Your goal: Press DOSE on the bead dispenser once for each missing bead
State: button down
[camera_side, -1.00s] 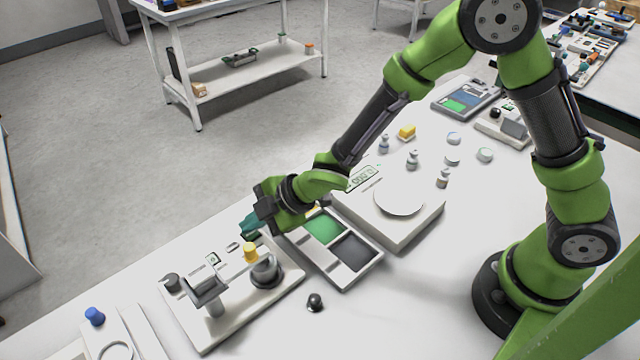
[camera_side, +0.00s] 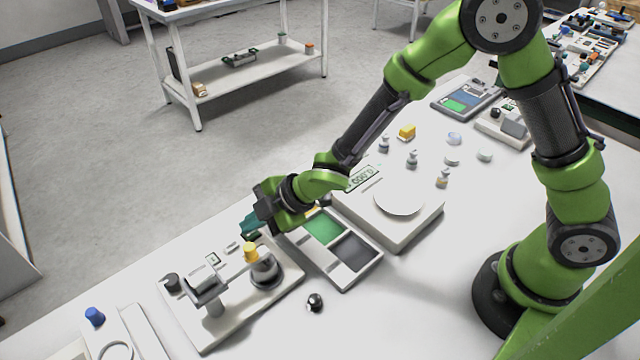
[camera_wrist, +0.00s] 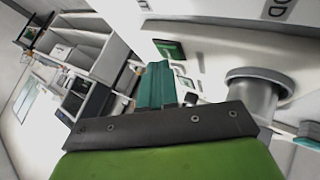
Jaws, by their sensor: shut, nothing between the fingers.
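The bead dispenser stands on a white base plate (camera_side: 212,327) at the lower left in the side view. It has a grey cylinder (camera_side: 264,272) with a yellow cap (camera_side: 250,252) and a grey post with a block (camera_side: 207,288). A small dark green panel lies on the plate; it shows in the wrist view (camera_wrist: 168,49). Part of the lettering shows at the wrist view's top right, but I cannot read DOSE. My gripper (camera_side: 247,228), with teal fingers, is shut and empty at the plate's far edge, beside the cylinder. The fingers also show in the wrist view (camera_wrist: 156,84). I cannot tell whether they touch anything.
A tray with green and dark compartments (camera_side: 343,286) lies right of the dispenser. Beyond it is a white scale (camera_side: 400,238) with a round pan. A dark ball (camera_side: 315,302) lies in front. Small weights and a yellow block (camera_side: 406,132) stand behind.

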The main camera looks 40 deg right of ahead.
aim_at(257, 231)
jog(key=shift+r, duration=0.45)
jog(key=shift+r, duration=0.1)
jog(key=shift+r, duration=2.45)
dwell(0.6)
jog(key=shift+w+d, duration=0.2)
jog(key=shift+d, duration=0.15)
jog(key=r, duration=0.3)
jog(key=shift+s+a+r, duration=0.2)
jog(key=shift+a+r, duration=0.15)
jog(key=shift+r, duration=0.05)
jog(key=shift+f, duration=0.1)
